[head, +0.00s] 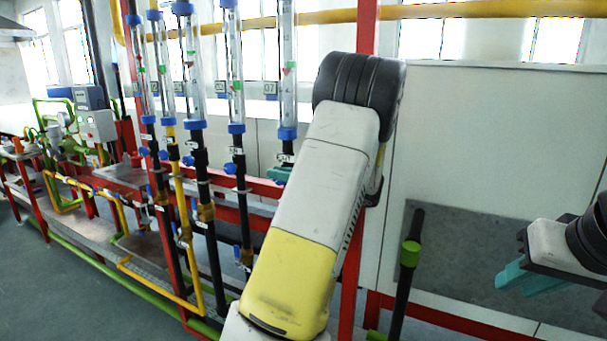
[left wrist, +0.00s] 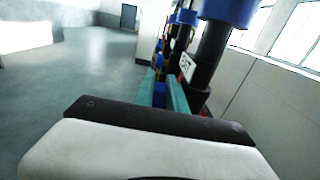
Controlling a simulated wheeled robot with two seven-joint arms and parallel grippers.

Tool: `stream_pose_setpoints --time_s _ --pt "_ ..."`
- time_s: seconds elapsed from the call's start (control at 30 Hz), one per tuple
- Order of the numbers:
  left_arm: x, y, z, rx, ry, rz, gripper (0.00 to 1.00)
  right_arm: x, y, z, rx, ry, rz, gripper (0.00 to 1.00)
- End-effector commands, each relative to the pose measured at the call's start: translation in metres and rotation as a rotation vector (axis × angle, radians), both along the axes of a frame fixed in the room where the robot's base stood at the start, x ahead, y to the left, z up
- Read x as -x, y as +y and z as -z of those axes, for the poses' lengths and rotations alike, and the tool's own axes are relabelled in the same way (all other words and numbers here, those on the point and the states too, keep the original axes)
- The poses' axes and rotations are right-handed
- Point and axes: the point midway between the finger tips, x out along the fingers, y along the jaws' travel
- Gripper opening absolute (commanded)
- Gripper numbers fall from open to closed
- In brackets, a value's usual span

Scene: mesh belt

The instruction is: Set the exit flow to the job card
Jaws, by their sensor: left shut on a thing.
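The rightmost flow tube (head: 288,55) is clear and upright, with a red and a green mark inside and a blue lower fitting (head: 287,133). My left gripper (head: 279,174) is at the pipe below that fitting, mostly hidden behind my arm in the head view. In the left wrist view its teal fingers (left wrist: 162,97) are shut on a blue valve handle (left wrist: 159,95). An EXIT label (left wrist: 187,67) is on the black pipe just right of the fingers. My right gripper (head: 528,280) is at the far right, its teal fingers apart and empty. I cannot make out a job card.
Several similar tubes (head: 235,60) stand in a row to the left, with blue valve handles below. A red frame post (head: 366,30) stands behind my left arm. A black pipe with a green collar (head: 410,250) stands between my arms. Open floor (head: 60,290) lies at the left.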

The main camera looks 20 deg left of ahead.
Motion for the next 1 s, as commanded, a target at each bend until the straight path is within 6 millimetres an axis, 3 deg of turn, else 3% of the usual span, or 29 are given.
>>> stream_pose_setpoints --time_s 0.27,1.0 --pt "0.0 0.0023 -0.0015 0.114 0.004 0.0 0.0 0.0 0.0 0.0 0.0 0.0 0.0 0.25" --pt "-0.0013 0.0098 0.0018 0.64 0.046 0.001 0.0 0.0 0.0 0.0 0.0 0.0 0.0 0.25"
